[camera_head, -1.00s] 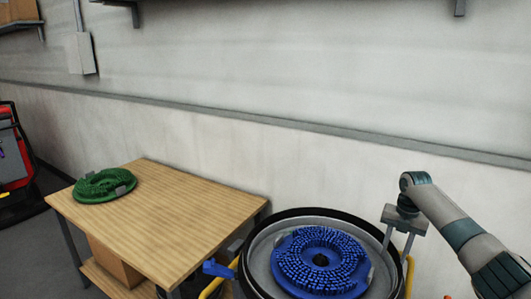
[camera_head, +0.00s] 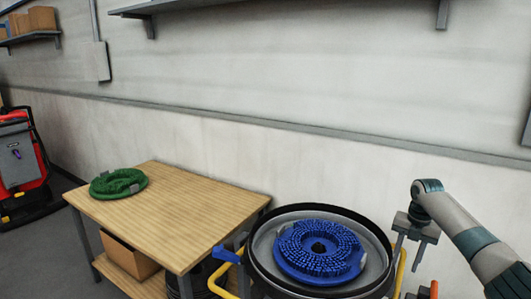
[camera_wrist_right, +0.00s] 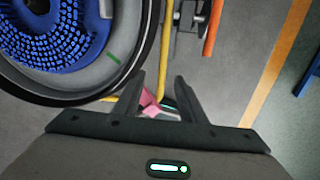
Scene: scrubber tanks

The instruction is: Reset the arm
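My right gripper (camera_head: 412,250) is open and empty in the head view, just right of the round black-rimmed tank (camera_head: 258,262). Its fingers point down. In the right wrist view its two fingers (camera_wrist_right: 160,90) stand apart, beside the tank's rim, with grey floor beyond and a blurred pink shape between them. My right arm comes in from the right edge, bent at the wrist. A blue bristle brush disc (camera_head: 345,252) with a dark centre hole lies in the tank; part of it shows in the right wrist view (camera_wrist_right: 45,35). My left gripper does not show.
A wooden table (camera_head: 185,210) stands left of the tank, with a green brush disc (camera_head: 118,184) on top and a cardboard box (camera_head: 128,258) below. A red machine (camera_head: 22,165) stands far left. Shelves (camera_head: 150,10) hang on the wall behind.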

